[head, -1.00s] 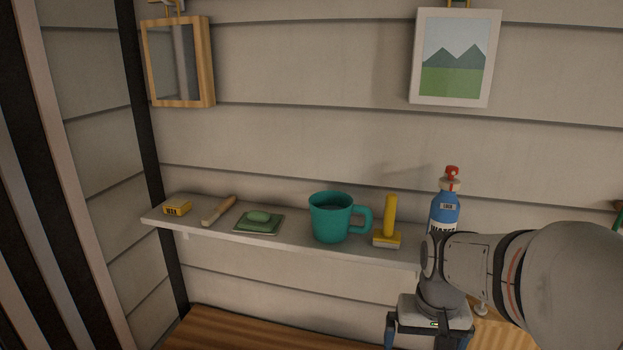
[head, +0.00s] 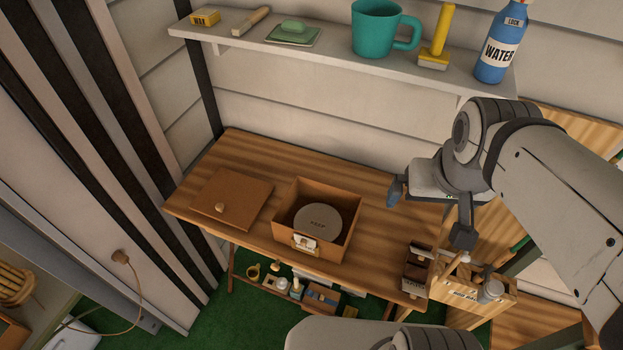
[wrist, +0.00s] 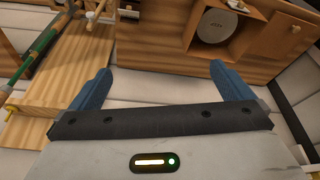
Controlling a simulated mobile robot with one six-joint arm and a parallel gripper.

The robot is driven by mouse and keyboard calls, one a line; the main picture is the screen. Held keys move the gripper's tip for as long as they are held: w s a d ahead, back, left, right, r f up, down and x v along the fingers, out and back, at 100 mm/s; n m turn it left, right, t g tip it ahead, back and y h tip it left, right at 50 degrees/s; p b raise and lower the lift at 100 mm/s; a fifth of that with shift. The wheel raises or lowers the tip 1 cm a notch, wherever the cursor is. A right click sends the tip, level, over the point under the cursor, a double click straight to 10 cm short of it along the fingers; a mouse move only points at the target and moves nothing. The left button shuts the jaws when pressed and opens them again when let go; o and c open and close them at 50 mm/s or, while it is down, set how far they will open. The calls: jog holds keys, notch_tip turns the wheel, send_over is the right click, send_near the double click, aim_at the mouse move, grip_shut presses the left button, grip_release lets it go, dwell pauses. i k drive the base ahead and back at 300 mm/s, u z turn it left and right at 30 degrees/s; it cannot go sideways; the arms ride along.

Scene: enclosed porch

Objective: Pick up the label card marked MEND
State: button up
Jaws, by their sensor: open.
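I cannot read MEND on anything in view. An open brown box (head: 352,240) stands on the wooden table, with a round grey disc (head: 318,222) inside; the disc's lettering is too small to read surely. A small whitish card or tag (head: 305,243) sits at the box's front wall, its marking unreadable. My gripper (head: 430,214) is open and empty, above the table's right part, to the right of the box. In the wrist view my gripper (wrist: 161,78) has its blue fingers wide apart, with the box (wrist: 240,50) beyond them.
The table (head: 385,215) also bears a flat brown lid (head: 230,195). A wooden caddy (head: 465,285) with several items stands at right. A shelf above holds a teal mug (head: 375,30), a yellow-handled tool (head: 440,35) and a WATER bottle (head: 500,45). Small things lie below the table.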

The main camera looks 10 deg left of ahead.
aim_at(309, 245)
jog(key=u, duration=0.2)
jog(key=k, duration=1.15)
jog(key=u, duration=0.45)
jog(key=i, duration=1)
